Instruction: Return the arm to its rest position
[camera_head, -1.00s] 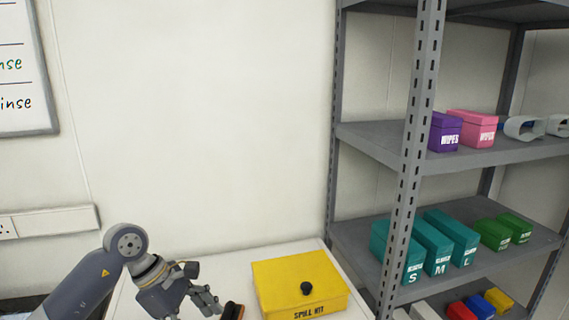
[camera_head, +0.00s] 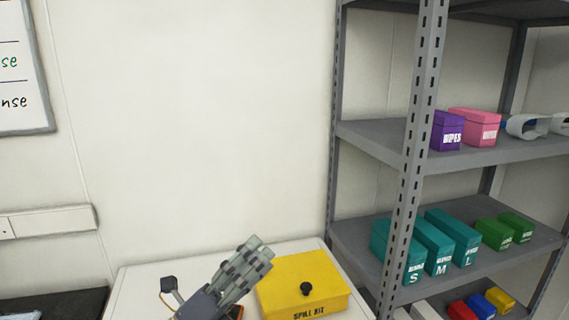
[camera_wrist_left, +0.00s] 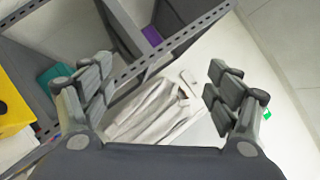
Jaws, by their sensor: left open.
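My left gripper (camera_head: 258,252) shows at the bottom middle of the head view, in front of the left part of the yellow spill kit box. Its grey fingers point up and to the right. In the left wrist view my left gripper (camera_wrist_left: 160,75) is open, its two sets of fingers wide apart with nothing held between them. A pale, folded, cloth-like thing (camera_wrist_left: 150,108) shows beyond the fingers, apart from them. My right gripper is not in view.
The yellow spill kit box (camera_head: 318,272) stands on a white top (camera_head: 150,275) against the wall. A small orange thing (camera_head: 239,312) is mostly hidden behind my gripper. At right stands a grey shelf rack (camera_head: 372,150) with teal boxes (camera_head: 437,250), a purple box (camera_head: 446,131) and a pink box (camera_head: 474,127).

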